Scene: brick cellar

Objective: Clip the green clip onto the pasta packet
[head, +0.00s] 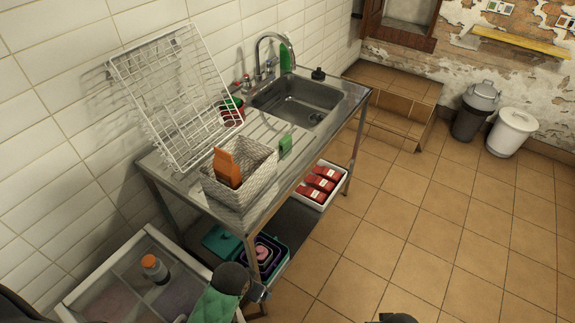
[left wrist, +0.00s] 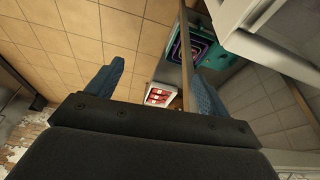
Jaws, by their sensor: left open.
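A small green piece, apparently the green clip (head: 285,145), is on the steel counter by the right side of a white woven basket. An orange packet (head: 228,168) stands upright in the basket, its lower part hidden; I cannot tell whether it is the pasta packet.
The white basket (head: 265,178) stands at the counter's front. A white wire rack (head: 172,95) leans behind it, left of the sink (head: 300,98). Red packs lie in a white tray (head: 325,202) below. A glass-topped chest (head: 95,285) is at lower left.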

